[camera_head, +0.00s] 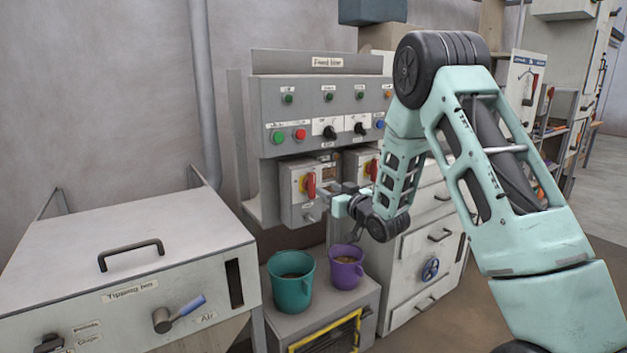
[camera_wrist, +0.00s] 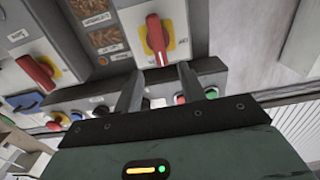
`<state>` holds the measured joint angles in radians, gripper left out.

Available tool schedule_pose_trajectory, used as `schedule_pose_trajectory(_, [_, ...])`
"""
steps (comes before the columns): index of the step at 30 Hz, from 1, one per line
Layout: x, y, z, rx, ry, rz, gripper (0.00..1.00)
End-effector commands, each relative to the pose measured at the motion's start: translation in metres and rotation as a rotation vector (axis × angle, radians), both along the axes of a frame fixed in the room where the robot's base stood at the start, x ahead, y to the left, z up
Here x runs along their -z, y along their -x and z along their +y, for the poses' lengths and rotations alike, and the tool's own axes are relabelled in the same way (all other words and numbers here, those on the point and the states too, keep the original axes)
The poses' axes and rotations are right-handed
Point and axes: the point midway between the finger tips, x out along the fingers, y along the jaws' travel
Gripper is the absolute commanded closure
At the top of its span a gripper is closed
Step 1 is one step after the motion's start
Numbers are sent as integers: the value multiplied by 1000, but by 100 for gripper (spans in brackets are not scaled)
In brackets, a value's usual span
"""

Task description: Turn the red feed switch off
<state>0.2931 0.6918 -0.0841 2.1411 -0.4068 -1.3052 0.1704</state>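Two red rotary switches on yellow plates sit on boxes under the feed panel. The left red switch (camera_head: 310,184) has its handle about upright. The right red switch (camera_head: 373,169) is partly hidden by my arm. The labels are too small to read, so I cannot tell which is the feed switch. My gripper (camera_head: 329,199) is just in front of the left box, low and right of its switch. In the wrist view, one red switch (camera_wrist: 155,38) lies beyond the two spread fingers of my gripper (camera_wrist: 160,76). Nothing is between them. The other red switch (camera_wrist: 36,72) is at left.
The feed panel (camera_head: 268,100) carries several buttons and black knobs above the switches. A tipping bin (camera_head: 120,262) with a blue-handled lever is at left.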

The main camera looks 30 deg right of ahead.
Motion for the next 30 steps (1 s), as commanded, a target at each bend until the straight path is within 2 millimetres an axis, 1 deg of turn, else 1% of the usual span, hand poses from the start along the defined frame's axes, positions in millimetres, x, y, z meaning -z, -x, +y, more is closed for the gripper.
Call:
schedule_pose_trajectory(1, [-2,-11,1,-2,1,-1,60])
schedule_pose_trajectory(6, [-1,-45,2,-2,0,-1,60])
schedule_pose_trajectory(9, [-1,-62,3,-1,-1,-1,60])
schedule_pose_trajectory(12, [-1,-74,3,0,-1,0,60])
schedule_pose_trajectory(18, [0,-85,3,0,0,0,60])
schedule_pose_trajectory(26, [0,-86,3,0,0,1,60])
schedule_pose_trajectory(29, [0,-86,3,0,0,1,85])
schedule_pose_trajectory(30, [0,-86,3,0,0,0,87])
